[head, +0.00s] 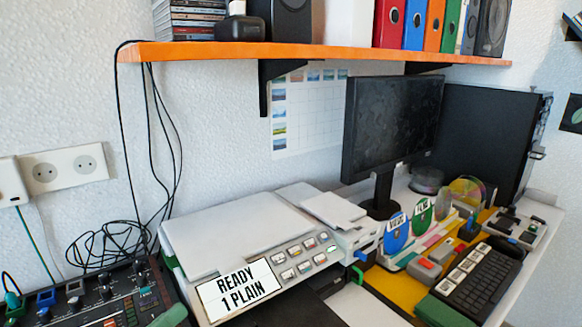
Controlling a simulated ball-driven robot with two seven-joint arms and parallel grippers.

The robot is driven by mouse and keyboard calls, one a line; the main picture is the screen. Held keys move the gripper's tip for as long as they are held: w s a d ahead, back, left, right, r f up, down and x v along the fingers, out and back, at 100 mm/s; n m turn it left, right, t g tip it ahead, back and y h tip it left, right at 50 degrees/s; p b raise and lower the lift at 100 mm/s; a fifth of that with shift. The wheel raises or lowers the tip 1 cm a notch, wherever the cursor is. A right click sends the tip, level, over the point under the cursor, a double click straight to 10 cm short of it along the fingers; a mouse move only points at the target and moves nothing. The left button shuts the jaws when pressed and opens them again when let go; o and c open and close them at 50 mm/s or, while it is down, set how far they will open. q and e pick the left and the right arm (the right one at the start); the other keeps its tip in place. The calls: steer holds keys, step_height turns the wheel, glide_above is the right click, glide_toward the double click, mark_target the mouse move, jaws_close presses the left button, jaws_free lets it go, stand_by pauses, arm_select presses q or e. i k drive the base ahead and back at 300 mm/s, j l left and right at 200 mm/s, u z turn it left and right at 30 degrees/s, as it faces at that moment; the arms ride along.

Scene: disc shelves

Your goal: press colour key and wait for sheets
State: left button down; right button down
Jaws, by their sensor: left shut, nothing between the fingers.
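The white copier (235,235) stands on the desk in the middle, its lid shut. Its front label panel (238,291) reads "READY 1 PLAIN". Beside that is a grey key panel (303,255) with several small keys, some with coloured marks; I cannot read which is the colour key. A white sheet-like surface (362,306) lies at the bottom, right of a dark area in front of the copier. My right gripper is not in view.
A mixing console (95,300) and loose black cables (105,245) lie at left. A monitor (392,125), upright discs (397,235) and a black keyboard (478,285) crowd the right. An orange shelf (320,53) hangs above. The space directly over the copier is clear.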

mark_target(306, 267)
steer(key=k+l, duration=0.25)
steer(key=k, duration=0.15)
steer(key=k+l, duration=0.2)
steer(key=k, duration=0.25)
steer(key=k+l, duration=0.25)
steer(key=k, duration=0.15)
